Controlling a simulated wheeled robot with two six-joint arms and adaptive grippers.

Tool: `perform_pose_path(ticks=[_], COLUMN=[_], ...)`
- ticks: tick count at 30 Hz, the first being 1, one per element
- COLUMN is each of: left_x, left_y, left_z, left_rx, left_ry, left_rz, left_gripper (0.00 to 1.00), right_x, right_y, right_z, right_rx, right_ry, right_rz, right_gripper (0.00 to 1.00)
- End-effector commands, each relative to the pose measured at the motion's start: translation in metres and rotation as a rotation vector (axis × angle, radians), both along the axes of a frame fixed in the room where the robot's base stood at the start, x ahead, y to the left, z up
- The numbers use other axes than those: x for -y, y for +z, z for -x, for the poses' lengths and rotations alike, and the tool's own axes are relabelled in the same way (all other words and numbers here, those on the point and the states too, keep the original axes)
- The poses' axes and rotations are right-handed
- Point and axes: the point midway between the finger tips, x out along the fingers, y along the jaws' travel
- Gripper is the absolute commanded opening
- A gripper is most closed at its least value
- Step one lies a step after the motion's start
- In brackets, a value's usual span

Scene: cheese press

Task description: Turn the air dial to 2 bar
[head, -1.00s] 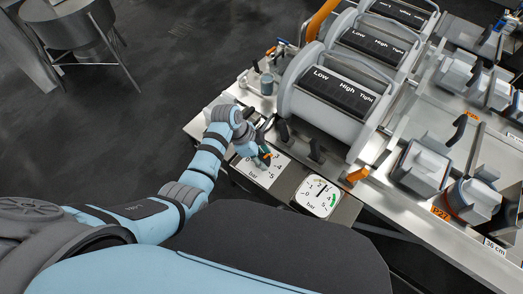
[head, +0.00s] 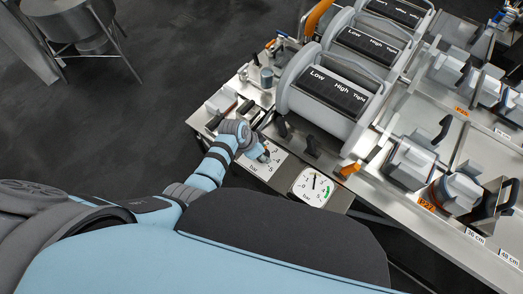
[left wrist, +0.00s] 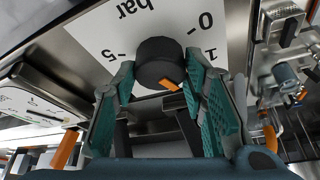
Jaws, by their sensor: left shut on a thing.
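The air dial is a dark round knob (left wrist: 160,60) with an orange pointer mark (left wrist: 169,84), on a white scale plate (left wrist: 95,45) marked "bar". In the left wrist view, 0, 1 and 5 show; the other numbers are hidden. My left gripper (left wrist: 161,66) has its teal fingers on both sides of the knob and is shut on it. In the head view the left gripper (head: 262,153) covers the knob, above the plate (head: 256,172). A round white bar gauge (head: 313,187) sits right of the plate; its needle points roughly upward. My right gripper is out of view.
Grey drums labelled Low, High and Tight (head: 322,100) stand behind the dial. Dark levers (head: 312,146) and an orange-tipped handle (head: 349,170) rise close by. Moulds with black handles (head: 410,162) fill the bench to the right. Open floor (head: 120,140) lies to the left.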

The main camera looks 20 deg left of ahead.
Motion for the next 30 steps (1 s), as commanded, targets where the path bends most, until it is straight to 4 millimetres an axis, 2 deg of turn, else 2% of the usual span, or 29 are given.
perform_pose_path(ticks=[7, 8, 11, 12, 23, 26, 30], left_x=[0.000, 0.000, 0.000, 0.000, -0.001, -0.005, -0.016], left_y=[0.000, 0.000, 0.000, 0.000, 0.005, 0.018, 0.053], left_z=[-0.001, -0.001, -0.001, -0.001, 0.000, 0.004, 0.014], left_rx=[0.002, 0.002, 0.002, 0.002, 0.003, 0.005, 0.007], left_ry=[-0.001, -0.001, -0.001, -0.001, 0.000, 0.000, 0.000], left_rz=[0.000, 0.000, 0.000, 0.000, 0.000, 0.001, -0.002], left_gripper=[0.11, 0.40, 0.56, 0.59, 0.59, 0.59, 0.59], right_x=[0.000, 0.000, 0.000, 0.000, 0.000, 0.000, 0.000], right_y=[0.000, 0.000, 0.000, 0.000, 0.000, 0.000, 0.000], right_z=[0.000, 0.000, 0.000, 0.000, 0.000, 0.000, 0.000], right_rx=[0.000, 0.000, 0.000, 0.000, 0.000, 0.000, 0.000], right_ry=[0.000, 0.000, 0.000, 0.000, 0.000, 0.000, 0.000], right_rz=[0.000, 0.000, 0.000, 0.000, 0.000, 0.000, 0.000], right_gripper=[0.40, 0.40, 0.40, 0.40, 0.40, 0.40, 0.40])
